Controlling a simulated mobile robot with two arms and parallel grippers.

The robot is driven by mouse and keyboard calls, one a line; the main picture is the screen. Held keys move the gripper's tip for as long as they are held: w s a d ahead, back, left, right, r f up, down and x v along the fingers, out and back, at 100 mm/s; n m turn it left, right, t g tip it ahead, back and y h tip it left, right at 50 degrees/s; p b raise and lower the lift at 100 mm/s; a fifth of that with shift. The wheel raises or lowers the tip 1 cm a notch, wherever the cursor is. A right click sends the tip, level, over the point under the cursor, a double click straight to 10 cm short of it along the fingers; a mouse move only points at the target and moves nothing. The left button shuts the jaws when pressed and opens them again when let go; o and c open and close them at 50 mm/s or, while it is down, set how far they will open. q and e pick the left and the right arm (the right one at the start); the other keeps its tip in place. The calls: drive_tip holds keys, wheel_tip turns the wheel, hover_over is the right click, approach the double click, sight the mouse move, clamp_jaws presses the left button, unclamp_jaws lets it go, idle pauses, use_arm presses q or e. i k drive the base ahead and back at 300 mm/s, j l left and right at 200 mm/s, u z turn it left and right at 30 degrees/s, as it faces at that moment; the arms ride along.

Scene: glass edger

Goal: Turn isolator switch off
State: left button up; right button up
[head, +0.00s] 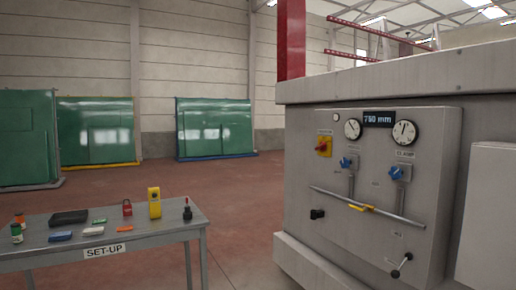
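A red rotary switch on a yellow plate (324,146), which looks like the isolator switch, is on the upper left of the grey machine panel (300,190). It is small in the head view, so I cannot read its label or tell its handle position for sure. Neither of my grippers is in the head view.
The panel also has two round gauges (353,129), a "750 mm" display (379,119), blue valve handles (348,163), a pipe with a yellow lever (361,207) and black knobs. A SET-UP table (150,236) with small items stands at the left. Open floor (235,200) lies between.

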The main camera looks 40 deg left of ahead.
sight(322, 146)
drive_tip(key=u, duration=0.95)
drive_tip(key=i+j, duration=0.35)
drive_tip(key=i, duration=0.25)
